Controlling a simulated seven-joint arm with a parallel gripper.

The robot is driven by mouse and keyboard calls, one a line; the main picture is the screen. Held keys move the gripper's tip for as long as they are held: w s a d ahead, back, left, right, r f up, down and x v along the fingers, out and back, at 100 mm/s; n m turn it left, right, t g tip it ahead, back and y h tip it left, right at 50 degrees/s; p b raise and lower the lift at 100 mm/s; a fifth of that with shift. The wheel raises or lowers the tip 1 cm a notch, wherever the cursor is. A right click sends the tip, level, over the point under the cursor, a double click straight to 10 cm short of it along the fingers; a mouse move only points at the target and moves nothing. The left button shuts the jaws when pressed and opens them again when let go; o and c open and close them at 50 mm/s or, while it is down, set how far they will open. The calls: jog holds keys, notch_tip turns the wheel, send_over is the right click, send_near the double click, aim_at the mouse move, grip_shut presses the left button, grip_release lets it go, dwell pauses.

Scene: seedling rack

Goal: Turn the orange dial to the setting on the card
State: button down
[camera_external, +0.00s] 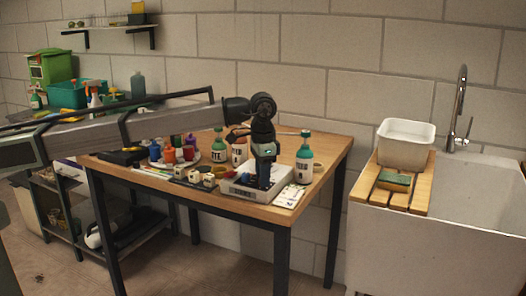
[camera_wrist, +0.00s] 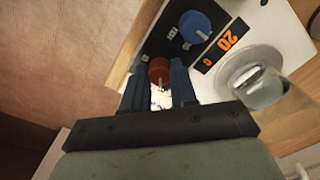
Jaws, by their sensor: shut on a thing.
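In the external view my gripper (camera_external: 264,184) points down at the front of the white device (camera_external: 238,190) and hides the dials. A printed card (camera_external: 290,196) lies to the right; its text is too small to read.
A glass vessel (camera_wrist: 262,88) stands on the device's round plate (camera_wrist: 233,65). Bottles with green caps (camera_external: 304,160) stand behind and right of the device. Small cubes (camera_external: 194,176) and coloured bottles (camera_external: 168,153) are to its left. A sink (camera_external: 470,200) is farther right.

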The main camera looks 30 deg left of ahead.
jog(key=m, duration=1.2)
jog(key=shift+m, duration=0.3)
dwell(0.4)
jog(key=c, duration=0.9)
grip_release()
notch_tip(320, 180, up, 14)
jog(key=shift+f, duration=0.1)
jog(key=shift+a, duration=0.1)
